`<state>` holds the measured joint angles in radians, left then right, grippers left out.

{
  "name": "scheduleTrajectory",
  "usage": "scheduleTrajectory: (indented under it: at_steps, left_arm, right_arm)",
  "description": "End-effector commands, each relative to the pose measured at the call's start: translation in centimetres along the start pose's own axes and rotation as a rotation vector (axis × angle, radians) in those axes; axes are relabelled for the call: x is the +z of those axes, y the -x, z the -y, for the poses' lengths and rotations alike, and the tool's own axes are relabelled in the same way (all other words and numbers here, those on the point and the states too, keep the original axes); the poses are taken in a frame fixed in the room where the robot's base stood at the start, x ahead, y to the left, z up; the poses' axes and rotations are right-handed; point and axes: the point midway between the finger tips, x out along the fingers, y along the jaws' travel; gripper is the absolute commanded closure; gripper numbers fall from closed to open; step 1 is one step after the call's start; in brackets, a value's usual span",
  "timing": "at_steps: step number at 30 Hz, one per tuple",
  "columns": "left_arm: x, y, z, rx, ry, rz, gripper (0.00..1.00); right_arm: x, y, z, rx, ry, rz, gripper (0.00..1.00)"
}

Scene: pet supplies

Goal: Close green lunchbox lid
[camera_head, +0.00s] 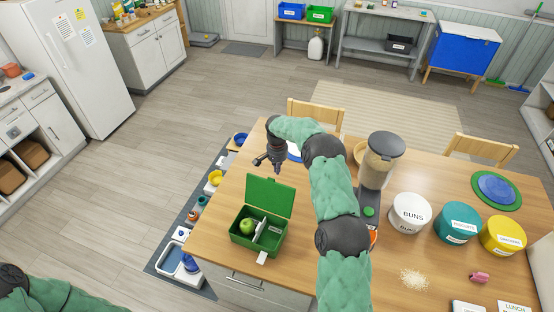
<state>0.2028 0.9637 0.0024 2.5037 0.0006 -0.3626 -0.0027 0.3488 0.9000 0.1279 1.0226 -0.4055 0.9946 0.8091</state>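The green lunchbox (246,241) stands near the left edge of the wooden table. Its lid (270,195) is raised, standing up at the back of the box. A green apple (247,227) lies in the left part, beside a white divider or item; the rest of the contents is too small to tell. My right gripper (267,166) hangs above and behind the raised lid, apart from it. Its fingers look spread and empty. Only a piece of my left arm shows at the lower left; its gripper is out of view.
A blender (380,160) stands right of my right arm. White (409,213), teal (456,226) and yellow (502,235) canisters stand farther right. A bowl (361,154) sits behind the blender. Crumbs (414,278) lie near the front. Bare table lies left of the lid.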

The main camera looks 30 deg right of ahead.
Motion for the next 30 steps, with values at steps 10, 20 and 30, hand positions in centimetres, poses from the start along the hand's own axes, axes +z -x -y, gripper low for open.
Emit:
scheduleTrajectory:
  at_steps: [10, 20, 30]
  left_arm:
    - [0.0, 1.6, -0.6, 0.000, 0.000, 0.000, 0.60]
    - [0.1, 1.6, -0.6, 0.000, 0.000, 0.000, 0.60]
    - [0.0, 1.0, -0.4, 0.000, 0.000, 0.000, 0.60]
  right_arm:
    - [3.2, 1.7, 0.1, -0.001, 0.002, 0.000, 1.00]
    - [3.6, 1.6, 0.1, -0.002, 0.001, -0.001, 1.00]
    - [3.8, 1.7, 0.4, -0.002, 0.003, -0.018, 1.00]
